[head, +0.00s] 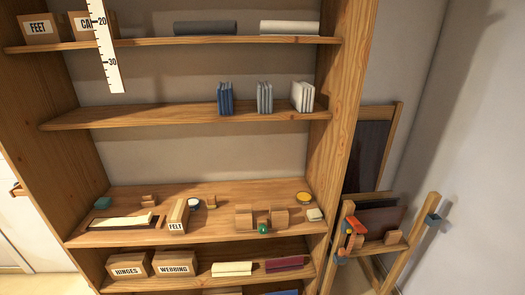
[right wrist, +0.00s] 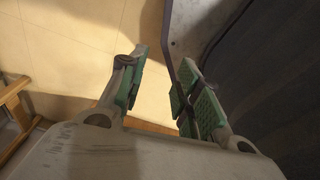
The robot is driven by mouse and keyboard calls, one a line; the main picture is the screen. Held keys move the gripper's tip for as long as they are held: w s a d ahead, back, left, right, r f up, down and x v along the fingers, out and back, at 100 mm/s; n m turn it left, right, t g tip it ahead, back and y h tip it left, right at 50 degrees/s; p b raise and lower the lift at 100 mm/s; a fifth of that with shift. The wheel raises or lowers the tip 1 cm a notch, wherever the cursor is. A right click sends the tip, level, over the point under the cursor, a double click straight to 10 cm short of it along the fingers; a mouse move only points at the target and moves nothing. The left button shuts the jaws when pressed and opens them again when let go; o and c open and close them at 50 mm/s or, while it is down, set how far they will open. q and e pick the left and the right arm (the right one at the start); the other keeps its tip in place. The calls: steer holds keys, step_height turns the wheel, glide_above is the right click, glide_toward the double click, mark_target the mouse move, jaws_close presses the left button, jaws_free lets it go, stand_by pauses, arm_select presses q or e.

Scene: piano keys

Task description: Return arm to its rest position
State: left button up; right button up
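My right gripper (right wrist: 164,80) shows in the right wrist view. Its two fingers with green pads stand apart, with nothing held between them. Behind the fingers are a pale tiled floor (right wrist: 75,45) and a dark surface at the right. Neither of my arms shows in the head view, and my left gripper is in no view.
A wooden shelf unit (head: 190,115) fills much of the head view, with labelled boxes, cloth rolls, books and small wooden pieces on it. A wooden stand (head: 410,243) with tools is at the right. A wooden frame (right wrist: 12,104) shows at the right wrist view's left edge.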

steer(key=s+d+f, duration=0.1)
steer(key=s+f, duration=0.2)
steer(key=s, duration=0.3)
steer(key=shift+s+d, duration=0.15)
steer(key=shift+s, duration=0.2)
stand_by(0.9)
